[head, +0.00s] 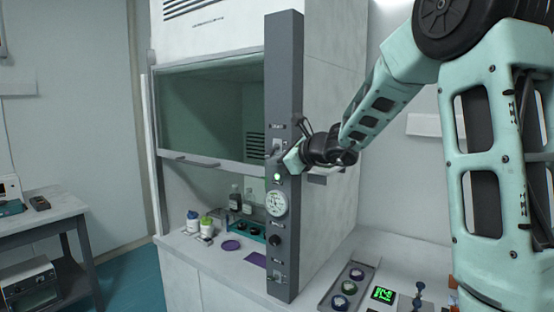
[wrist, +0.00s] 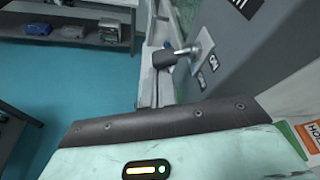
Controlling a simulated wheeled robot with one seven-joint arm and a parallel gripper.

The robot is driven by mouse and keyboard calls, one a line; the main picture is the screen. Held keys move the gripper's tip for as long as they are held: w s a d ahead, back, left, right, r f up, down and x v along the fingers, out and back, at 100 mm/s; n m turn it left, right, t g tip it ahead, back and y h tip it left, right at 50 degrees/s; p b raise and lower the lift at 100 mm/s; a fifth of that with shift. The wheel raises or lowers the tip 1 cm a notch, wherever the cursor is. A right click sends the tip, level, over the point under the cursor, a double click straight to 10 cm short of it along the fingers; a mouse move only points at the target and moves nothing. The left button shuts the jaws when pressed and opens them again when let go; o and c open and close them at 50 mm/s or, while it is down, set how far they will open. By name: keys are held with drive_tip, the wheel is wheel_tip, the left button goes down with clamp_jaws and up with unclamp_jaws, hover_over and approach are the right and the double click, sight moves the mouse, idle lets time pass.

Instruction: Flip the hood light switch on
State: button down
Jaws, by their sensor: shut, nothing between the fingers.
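The grey control column (head: 285,75) stands at the front right corner of the fume hood. A toggle switch (head: 277,145) sits on a light plate in its upper part, and another switch (head: 278,281) is near its foot. My gripper (head: 290,160) is shut and empty, close beside the column, just below and right of the upper switch. In the wrist view a toggle switch (wrist: 176,55) with a metal lever and dark tip sticks out from the panel, near ON lettering. My gripper's teal body fills the bottom; its fingertips and any contact are not clear there.
Below the upper switch are a green light (head: 277,178), a round gauge (head: 276,203) and a dark knob (head: 275,241). The hood sash (head: 210,163) is partly raised over bottles. A side table (head: 40,213) stands left; the floor between is clear.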

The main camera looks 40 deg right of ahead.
drive_tip(key=r+m+p, duration=0.1)
drive_tip(key=p, duration=0.1)
drive_tip(key=m+y+p, duration=0.1)
drive_tip(key=m+p, duration=0.1)
drive_tip(key=shift+s+a+r+g+y, duration=0.1)
drive_tip(key=shift+a+r+g+y, duration=0.2)
drive_tip(key=shift+a+r+g, duration=0.1)
drive_tip(key=shift+r+m+y+p, duration=0.35)
drive_tip(key=shift+m+y+p, duration=0.25)
drive_tip(key=shift+m+p, duration=0.45)
drive_tip(key=shift+a+m, duration=0.1)
drive_tip(key=shift+m, duration=0.25)
drive_tip(key=shift+g, duration=0.3)
drive_tip(key=shift+r+p, duration=0.75)
drive_tip(key=shift+r, duration=0.15)
